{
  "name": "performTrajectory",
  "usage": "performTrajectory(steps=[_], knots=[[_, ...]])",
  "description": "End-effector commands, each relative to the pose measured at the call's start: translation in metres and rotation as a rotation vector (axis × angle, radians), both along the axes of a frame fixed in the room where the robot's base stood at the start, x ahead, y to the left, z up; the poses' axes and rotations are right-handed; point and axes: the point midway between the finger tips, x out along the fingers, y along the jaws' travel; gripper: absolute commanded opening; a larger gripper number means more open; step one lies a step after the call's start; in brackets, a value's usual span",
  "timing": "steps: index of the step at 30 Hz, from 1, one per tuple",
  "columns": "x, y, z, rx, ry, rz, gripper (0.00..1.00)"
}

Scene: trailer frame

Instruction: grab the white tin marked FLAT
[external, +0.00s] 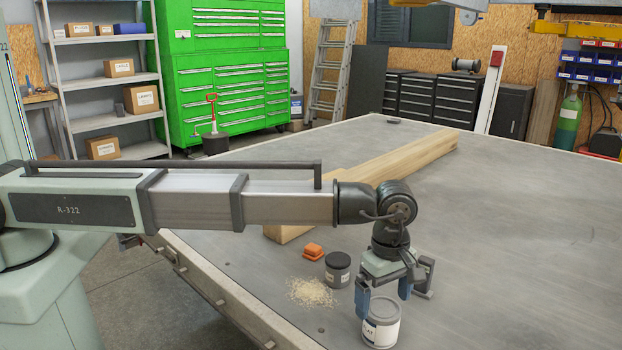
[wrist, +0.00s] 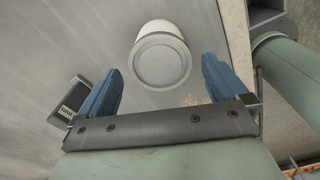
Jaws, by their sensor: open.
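The white tin (external: 381,328) stands upright on the grey trailer deck near its front edge, with a grey lid and a partly readable label on its side. My gripper (external: 383,305) points down over it, open, with one blue finger on either side of the tin's top. In the wrist view the tin's round grey lid (wrist: 160,61) shows between and slightly beyond the two blue fingertips (wrist: 161,66). Gaps show on both sides there, and nothing is held. The label is not visible in the wrist view.
A dark grey tin (external: 338,270) stands behind and left of the white tin. An orange object (external: 313,251) and a pile of wood shavings (external: 311,292) lie nearby. A long timber beam (external: 390,172) crosses the deck (external: 530,220). The deck's right side is clear.

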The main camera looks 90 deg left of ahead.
Motion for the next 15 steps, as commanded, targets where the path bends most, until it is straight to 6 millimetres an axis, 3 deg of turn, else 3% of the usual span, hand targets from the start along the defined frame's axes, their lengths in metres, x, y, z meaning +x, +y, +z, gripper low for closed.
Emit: performTrajectory(steps=[15], knots=[[0.0,-0.002,-0.05,0.0,0.0,0.0,1.0]])
